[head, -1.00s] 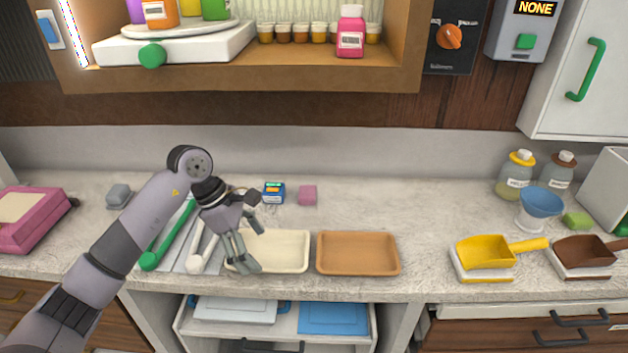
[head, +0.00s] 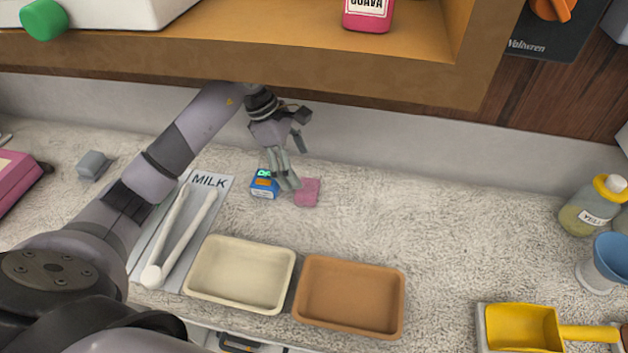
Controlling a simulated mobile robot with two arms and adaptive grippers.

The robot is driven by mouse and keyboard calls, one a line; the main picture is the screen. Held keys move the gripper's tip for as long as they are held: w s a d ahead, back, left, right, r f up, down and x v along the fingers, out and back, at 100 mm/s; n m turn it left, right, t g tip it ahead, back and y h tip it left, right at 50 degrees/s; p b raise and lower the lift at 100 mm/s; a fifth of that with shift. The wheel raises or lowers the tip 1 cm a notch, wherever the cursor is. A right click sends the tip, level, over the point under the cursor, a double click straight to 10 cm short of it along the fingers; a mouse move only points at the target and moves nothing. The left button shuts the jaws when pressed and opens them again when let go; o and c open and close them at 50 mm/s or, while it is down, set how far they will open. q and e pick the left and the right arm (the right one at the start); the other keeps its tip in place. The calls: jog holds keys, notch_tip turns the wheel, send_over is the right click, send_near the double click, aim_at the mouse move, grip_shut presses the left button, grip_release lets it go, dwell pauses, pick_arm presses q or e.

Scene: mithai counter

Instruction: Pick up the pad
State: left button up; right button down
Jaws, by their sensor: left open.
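A small pink block (head: 307,192), which looks like the pad, lies on the counter behind the trays. My left gripper (head: 284,182) is open and empty, with its fingers pointing down. Its fingertips show at the left edge of the pink block and cover a little of it. I cannot tell whether they touch it. A small blue box with a lit green display (head: 264,185) stands just left of the fingers. A grey block (head: 93,165) lies far left, beyond my arm. My right gripper is not in view.
A cream tray (head: 197,284) and a brown tray (head: 348,331) lie in front. White tongs (head: 165,250) lie on a grey MILK mat (head: 212,183). A wooden shelf (head: 330,82) overhangs the back. A yellow scoop (head: 522,330) sits at right. The counter right of the pink block is clear.

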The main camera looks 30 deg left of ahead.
aim_at(306, 188)
pick_arm(q)
jog(key=shift+s+d+f+p, duration=0.2)
jog(key=shift+d+f+p, duration=0.2)
jog(key=shift+f, duration=0.35)
jog(key=p+x, duration=0.2)
jog(key=x, duration=0.2)
jog(key=shift+s+f, duration=0.1)
jog(key=shift+f, duration=0.45)
jog(key=shift+c, duration=0.4)
jog(key=c, duration=0.9)
